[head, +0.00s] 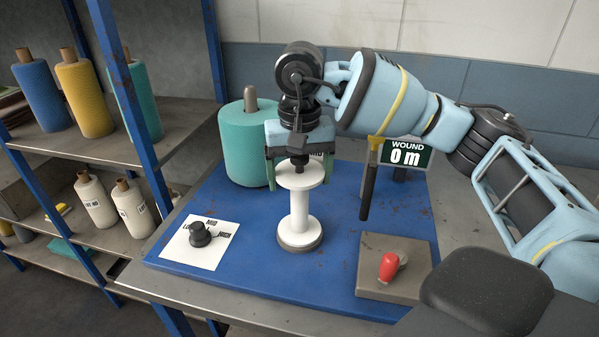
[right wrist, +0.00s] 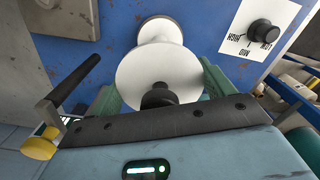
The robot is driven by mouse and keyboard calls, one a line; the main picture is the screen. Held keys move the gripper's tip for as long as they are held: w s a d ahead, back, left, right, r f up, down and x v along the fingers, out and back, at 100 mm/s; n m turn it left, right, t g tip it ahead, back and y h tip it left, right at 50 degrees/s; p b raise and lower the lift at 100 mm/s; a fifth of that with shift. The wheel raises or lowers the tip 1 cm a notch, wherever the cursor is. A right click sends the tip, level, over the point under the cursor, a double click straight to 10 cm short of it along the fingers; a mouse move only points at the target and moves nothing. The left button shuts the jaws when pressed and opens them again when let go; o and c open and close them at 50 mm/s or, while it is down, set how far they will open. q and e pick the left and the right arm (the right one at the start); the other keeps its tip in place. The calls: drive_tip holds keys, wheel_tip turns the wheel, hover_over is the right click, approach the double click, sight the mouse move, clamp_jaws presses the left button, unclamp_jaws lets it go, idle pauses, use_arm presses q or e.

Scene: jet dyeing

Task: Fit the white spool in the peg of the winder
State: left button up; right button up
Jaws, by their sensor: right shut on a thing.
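The white spool (head: 299,208) stands upright on the blue board. Its lower flange appears to meet the grey round base of the winder (head: 299,247). The dark tip of the peg (head: 299,162) shows at the middle of the spool's top flange, so the spool is around the peg. The tip also shows in the right wrist view (right wrist: 158,95), in front of the white top flange (right wrist: 150,70). My right gripper (head: 298,172) is above the spool, with its green fingers shut on opposite sides of the top flange. My left gripper is not in view.
A speed dial (head: 200,235) on a white card is at the left, and a red-handled lever (head: 389,266) on a plate is at the right. A green yarn cone (head: 245,150) stands behind. A dark rod (head: 369,180) and "WOUND 0 m" sign (head: 405,155) are close by on the right.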

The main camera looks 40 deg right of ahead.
drive_tip(key=o, duration=1.2)
drive_tip(key=shift+r, duration=0.1)
drive_tip(key=shift+r, duration=3.85)
